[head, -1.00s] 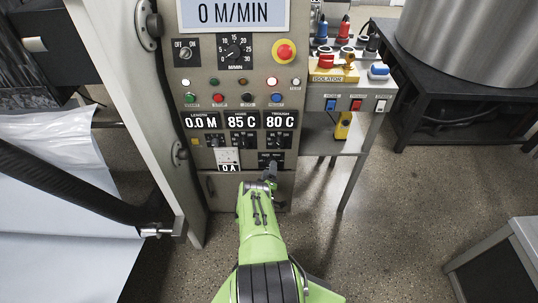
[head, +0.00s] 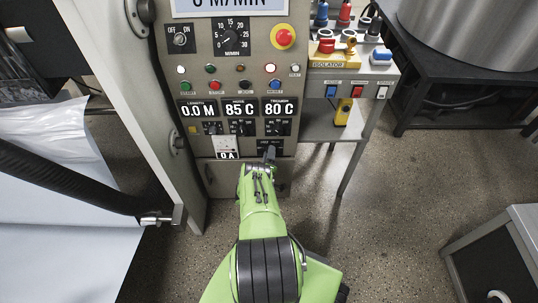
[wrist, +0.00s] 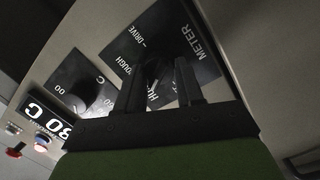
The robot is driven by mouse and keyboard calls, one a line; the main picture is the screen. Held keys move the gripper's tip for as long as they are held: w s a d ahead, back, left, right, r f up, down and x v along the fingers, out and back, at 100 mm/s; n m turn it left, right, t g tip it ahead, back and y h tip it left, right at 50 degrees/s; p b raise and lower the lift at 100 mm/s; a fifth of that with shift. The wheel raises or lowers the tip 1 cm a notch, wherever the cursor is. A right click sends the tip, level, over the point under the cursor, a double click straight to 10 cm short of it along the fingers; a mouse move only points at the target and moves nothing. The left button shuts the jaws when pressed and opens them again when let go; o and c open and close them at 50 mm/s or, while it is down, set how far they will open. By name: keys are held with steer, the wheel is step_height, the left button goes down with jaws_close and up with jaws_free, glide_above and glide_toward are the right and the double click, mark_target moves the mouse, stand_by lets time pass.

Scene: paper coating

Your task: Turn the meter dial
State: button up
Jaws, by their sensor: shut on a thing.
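The meter dial (wrist: 158,74) is a small dark knob on a black plate (wrist: 190,36) marked METER, DRIVE and other partly hidden words. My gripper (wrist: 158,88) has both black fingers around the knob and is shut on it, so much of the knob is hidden. The knob's pointing direction is hard to make out. In the head view my gripper (head: 268,154) is at the low right of the grey control panel, in front of the black plate, and covers the dial.
The panel has displays reading 85 C (head: 240,108) and 80 C (head: 279,107), with black knobs below. A red emergency button (head: 283,37) is higher up. A bench with an isolator box (head: 333,53) stands at right. A black roller arm (head: 75,185) is at left.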

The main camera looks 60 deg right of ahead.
steer(key=shift+r, duration=0.1)
steer(key=m+y+p, duration=0.1)
steer(key=m+p, duration=0.2)
steer(key=m, duration=0.2)
steer(key=m+p, duration=0.3)
steer(key=m, duration=0.2)
steer(key=shift+s+m+t+y, duration=0.15)
steer(key=shift+m+t+y, duration=0.15)
steer(key=shift+m+y, duration=0.1)
stand_by(0.4)
steer(key=o, duration=1)
steer(key=shift+r, duration=0.1)
steer(key=shift+o, duration=0.2)
